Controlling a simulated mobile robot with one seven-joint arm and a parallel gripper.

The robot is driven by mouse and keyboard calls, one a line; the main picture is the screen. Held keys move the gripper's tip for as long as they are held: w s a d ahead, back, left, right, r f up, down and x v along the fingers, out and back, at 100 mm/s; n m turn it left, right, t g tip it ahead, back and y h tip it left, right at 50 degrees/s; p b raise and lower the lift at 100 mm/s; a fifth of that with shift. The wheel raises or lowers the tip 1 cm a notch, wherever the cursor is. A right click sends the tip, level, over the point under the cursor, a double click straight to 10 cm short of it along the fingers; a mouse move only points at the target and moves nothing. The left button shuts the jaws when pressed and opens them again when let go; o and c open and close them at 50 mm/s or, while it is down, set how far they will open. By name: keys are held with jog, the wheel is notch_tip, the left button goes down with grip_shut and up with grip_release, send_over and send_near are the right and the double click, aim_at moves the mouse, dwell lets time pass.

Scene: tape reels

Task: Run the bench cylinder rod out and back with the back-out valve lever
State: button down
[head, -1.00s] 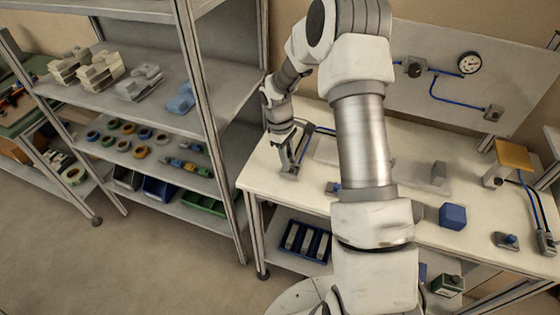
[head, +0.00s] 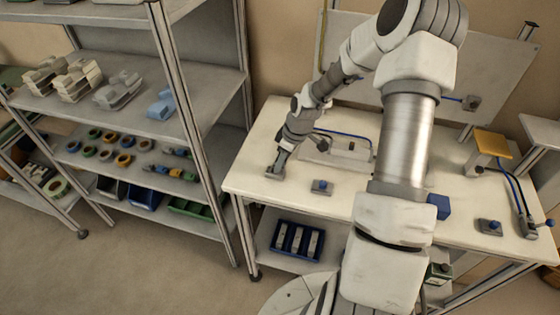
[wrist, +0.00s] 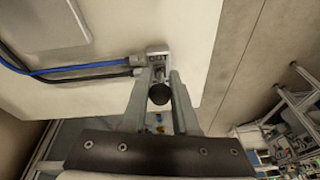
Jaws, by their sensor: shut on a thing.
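A small grey valve (head: 274,173) stands near the bench's left end. It also shows in the wrist view (wrist: 158,50), with blue and black hoses running left from it. Its lever ends in a black knob (wrist: 158,94), which sits between my fingers. My gripper (head: 280,160) is shut on the lever; in the wrist view the fingers (wrist: 160,84) stand on either side of it. A grey plate (head: 338,160) lies right of the valve with a blue hose behind it. I cannot make out the cylinder rod clearly; my arm covers part of the bench.
A small block with a blue knob (head: 322,187) stands on the bench front, and a similar one (head: 490,227) at the right. A blue cube (head: 438,206) is partly behind my arm. A yellow-topped stand (head: 492,143) is at the right. A shelf rack (head: 172,75) stands left.

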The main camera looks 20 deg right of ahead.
jog(key=shift+w, duration=0.1)
dwell(0.3)
jog(key=c, duration=0.7)
grip_release()
jog(key=shift+v, duration=8.75)
jog(key=shift+d, duration=0.1)
